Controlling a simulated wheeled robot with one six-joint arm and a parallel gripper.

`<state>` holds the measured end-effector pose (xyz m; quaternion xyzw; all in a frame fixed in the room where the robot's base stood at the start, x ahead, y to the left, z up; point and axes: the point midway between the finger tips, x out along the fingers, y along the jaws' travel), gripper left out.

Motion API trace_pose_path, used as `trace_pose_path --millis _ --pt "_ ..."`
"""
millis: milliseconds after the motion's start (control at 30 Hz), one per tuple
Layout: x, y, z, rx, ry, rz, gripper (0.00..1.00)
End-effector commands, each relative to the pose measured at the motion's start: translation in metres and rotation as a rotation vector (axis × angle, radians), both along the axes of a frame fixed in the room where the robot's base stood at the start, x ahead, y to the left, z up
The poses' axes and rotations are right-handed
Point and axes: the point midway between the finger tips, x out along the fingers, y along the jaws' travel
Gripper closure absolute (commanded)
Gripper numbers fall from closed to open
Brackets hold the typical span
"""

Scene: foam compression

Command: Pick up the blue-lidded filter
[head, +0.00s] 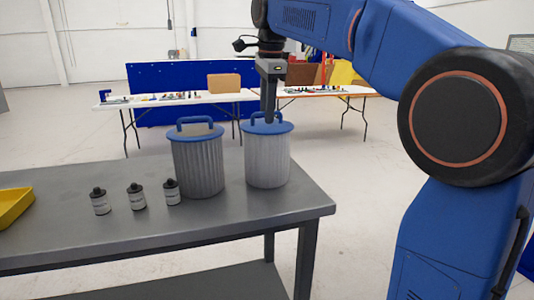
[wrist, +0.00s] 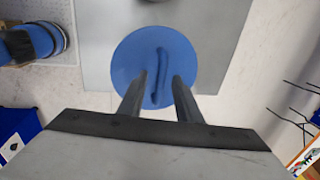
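Two ribbed grey canisters with blue lids and blue arched handles stand upright on the grey table in the head view. The right canister (head: 267,162) is lighter; the left canister (head: 198,167) is darker. My gripper (head: 269,118) points straight down at the right canister's lid, partly covering its handle. In the wrist view my gripper (wrist: 159,78) is open, and its two fingers are on either side of the blue handle (wrist: 160,68) over the round blue lid (wrist: 130,58). A gap shows between each finger and the handle. I cannot tell whether the fingertips touch the lid.
The left canister stands close beside the right one. Three small dark-capped bottles (head: 136,198) stand left of it on the table (head: 250,205). A yellow tray (head: 14,206) lies at the left edge. The right canister is near the table's right end.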

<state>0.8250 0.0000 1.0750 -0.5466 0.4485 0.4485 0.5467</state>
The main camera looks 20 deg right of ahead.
Motion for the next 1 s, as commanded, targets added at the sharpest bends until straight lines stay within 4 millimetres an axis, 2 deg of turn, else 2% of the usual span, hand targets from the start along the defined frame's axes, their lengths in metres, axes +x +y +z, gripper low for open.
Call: trace_pose_path --millis 333,467,833,1000 --pt "0.000 0.000 -0.001 0.000 0.000 0.000 0.69" --pt "0.000 0.000 -0.001 0.000 0.000 0.000 1.00" --pt "0.000 0.000 0.001 0.000 -0.001 0.000 1.00" --pt "0.001 0.000 0.018 0.000 -0.003 0.000 1.00"
